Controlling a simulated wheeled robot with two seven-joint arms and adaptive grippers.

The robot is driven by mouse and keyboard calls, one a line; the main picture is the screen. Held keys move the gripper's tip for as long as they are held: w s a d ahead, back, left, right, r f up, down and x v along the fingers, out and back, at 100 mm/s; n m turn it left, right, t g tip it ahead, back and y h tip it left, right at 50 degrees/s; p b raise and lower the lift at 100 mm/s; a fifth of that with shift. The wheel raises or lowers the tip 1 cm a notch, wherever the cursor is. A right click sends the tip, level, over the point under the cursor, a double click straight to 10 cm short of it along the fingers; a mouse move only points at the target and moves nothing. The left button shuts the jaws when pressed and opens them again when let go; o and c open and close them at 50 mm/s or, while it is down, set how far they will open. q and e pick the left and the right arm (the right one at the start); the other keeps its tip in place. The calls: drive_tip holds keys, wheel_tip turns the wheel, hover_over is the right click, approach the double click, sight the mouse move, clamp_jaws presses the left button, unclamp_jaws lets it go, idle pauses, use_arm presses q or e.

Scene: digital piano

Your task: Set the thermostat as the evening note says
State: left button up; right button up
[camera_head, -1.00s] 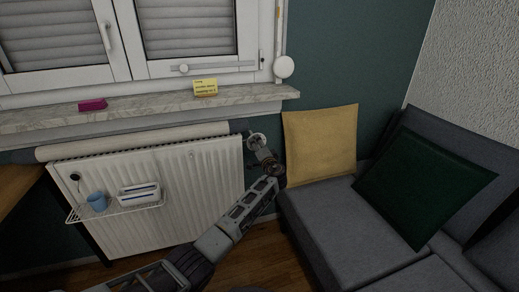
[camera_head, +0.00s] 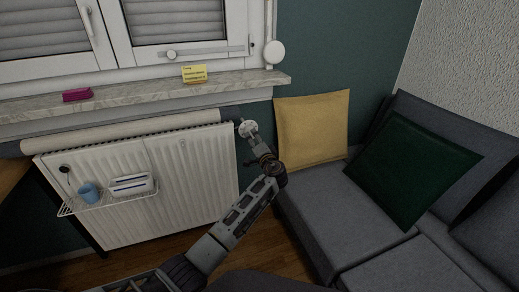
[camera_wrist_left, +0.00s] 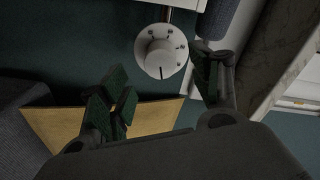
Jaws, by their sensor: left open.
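The thermostat (camera_head: 248,128) is a white round dial at the radiator's upper right corner. In the left wrist view the thermostat (camera_wrist_left: 161,52) shows a round knob with a dark pointer line and several dark marks around it on a disc. My left gripper (camera_head: 256,144) is close in front of it. In the left wrist view the left gripper (camera_wrist_left: 163,92) is open and empty, its fingers on either side below the dial, apart from it. The yellow evening note (camera_head: 194,75) stands on the window sill; its writing is too small to read. My right gripper is out of view.
The white radiator (camera_head: 190,185) carries a wire rack (camera_head: 105,201) with a blue cup (camera_head: 89,193) and a white box. A marble sill (camera_head: 140,92) with a pink block (camera_head: 77,96) runs above. A yellow cushion (camera_head: 312,130) and grey sofa (camera_head: 330,205) stand close right.

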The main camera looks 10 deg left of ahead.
use_arm(q)
drive_tip(key=shift+v, duration=2.65)
